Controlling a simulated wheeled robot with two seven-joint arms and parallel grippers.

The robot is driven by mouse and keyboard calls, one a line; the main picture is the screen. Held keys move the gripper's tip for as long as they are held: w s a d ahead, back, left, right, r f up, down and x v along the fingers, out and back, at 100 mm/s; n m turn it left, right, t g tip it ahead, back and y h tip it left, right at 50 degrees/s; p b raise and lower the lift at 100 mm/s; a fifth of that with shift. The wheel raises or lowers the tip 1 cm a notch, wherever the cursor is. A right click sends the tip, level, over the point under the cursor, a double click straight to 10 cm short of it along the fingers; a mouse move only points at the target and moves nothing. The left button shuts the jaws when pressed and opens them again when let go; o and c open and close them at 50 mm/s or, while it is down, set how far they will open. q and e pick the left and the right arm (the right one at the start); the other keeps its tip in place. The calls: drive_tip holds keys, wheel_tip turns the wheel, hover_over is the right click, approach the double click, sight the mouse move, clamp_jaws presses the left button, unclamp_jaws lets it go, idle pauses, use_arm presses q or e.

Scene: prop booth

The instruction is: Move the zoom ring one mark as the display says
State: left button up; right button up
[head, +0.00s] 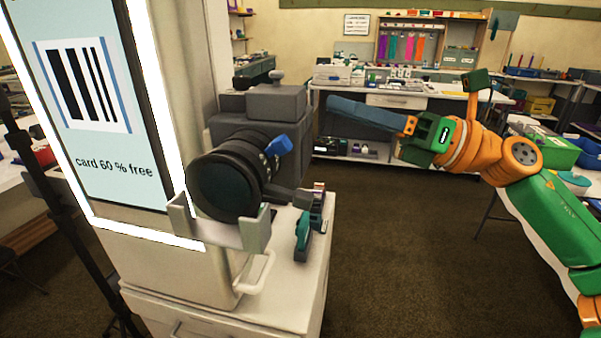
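A dark camera (262,118) with a large black lens (228,180) sits on a grey cradle (232,232) on a white cabinet. The zoom ring (262,150) is a band on the lens barrel, with a blue tab (279,145) sticking out at its upper right. Its marks are too small to read. The display (85,85) at left shows a striped picture and the words "card 60 % free". My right gripper (333,108) is right of the camera, apart from the ring, pointing left. Its fingers overlap side-on, so their opening is unclear. My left gripper is out of view.
A teal and dark item (302,236) lies on the white cabinet top (290,290) right of the lens. A cabinet handle (258,274) sticks out below the cradle. A cluttered workbench (400,92) stands behind. Open floor (410,250) lies right of the cabinet.

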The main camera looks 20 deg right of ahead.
sight(286, 138)
drive_tip(key=s+a+f+n+g+h, duration=0.1)
drive_tip(key=s+a+n+g, duration=0.15)
drive_tip(key=s+n, duration=0.4)
drive_tip(key=shift+m, duration=0.45)
drive_tip(key=p+x, duration=0.6)
drive_tip(key=shift+s+a+r, duration=0.1)
drive_tip(key=shift+s+a, duration=0.15)
drive_tip(key=shift+a, duration=0.4)
drive_tip(key=shift+f, duration=0.25)
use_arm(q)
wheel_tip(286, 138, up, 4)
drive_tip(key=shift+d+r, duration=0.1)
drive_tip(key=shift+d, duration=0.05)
use_arm(e)
drive_tip(key=shift+d, duration=0.15)
clamp_jaws()
